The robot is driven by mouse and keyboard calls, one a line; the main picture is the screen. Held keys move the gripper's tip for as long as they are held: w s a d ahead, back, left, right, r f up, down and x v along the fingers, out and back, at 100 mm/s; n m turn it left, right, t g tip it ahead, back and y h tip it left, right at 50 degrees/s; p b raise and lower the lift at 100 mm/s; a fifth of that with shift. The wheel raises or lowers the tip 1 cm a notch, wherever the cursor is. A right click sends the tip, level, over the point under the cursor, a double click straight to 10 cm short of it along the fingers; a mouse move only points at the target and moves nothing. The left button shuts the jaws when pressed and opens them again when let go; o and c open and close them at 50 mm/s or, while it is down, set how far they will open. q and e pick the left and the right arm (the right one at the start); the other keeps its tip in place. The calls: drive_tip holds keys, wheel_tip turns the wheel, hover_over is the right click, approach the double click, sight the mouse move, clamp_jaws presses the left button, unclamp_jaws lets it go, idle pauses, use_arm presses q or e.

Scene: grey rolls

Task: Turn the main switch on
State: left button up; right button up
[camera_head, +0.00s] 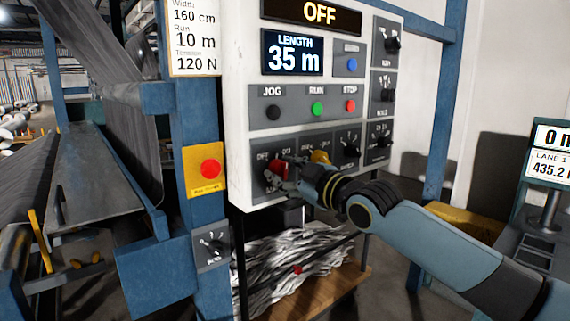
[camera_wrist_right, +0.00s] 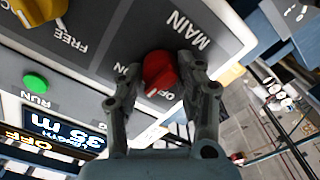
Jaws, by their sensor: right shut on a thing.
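The main switch is a red rotary knob (camera_wrist_right: 158,70) on a dark plate marked MAIN, OFF and ON in the right wrist view, where the picture is upside down. My right gripper (camera_wrist_right: 160,82) has its two fingers closed around the red knob. In the head view my right gripper (camera_head: 285,176) is at the lower left of the white control panel (camera_head: 239,130), partly covering the red knob (camera_head: 277,170). The upper display (camera_head: 318,13) reads OFF. My left gripper is not in view.
A yellow knob (camera_head: 319,157) sits just right of the red one. JOG, RUN and STOP buttons (camera_head: 317,108) are above. A yellow box with a red button (camera_head: 209,169) is on the blue post at left.

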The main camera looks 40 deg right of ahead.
drive_tip(key=m+p, duration=0.2)
drive_tip(key=m, duration=0.2)
drive_tip(key=shift+f, duration=0.1)
drive_tip(key=shift+m+p, duration=0.5)
drive_tip(key=shift+m, duration=1.3)
drive_tip(key=o, duration=1.2)
drive_tip(key=shift+c, duration=0.2)
drive_tip(key=shift+s, duration=0.1)
drive_tip(key=s, duration=1.1)
drive_tip(key=shift+s+d, duration=0.4)
drive_tip(key=shift+d, duration=0.05)
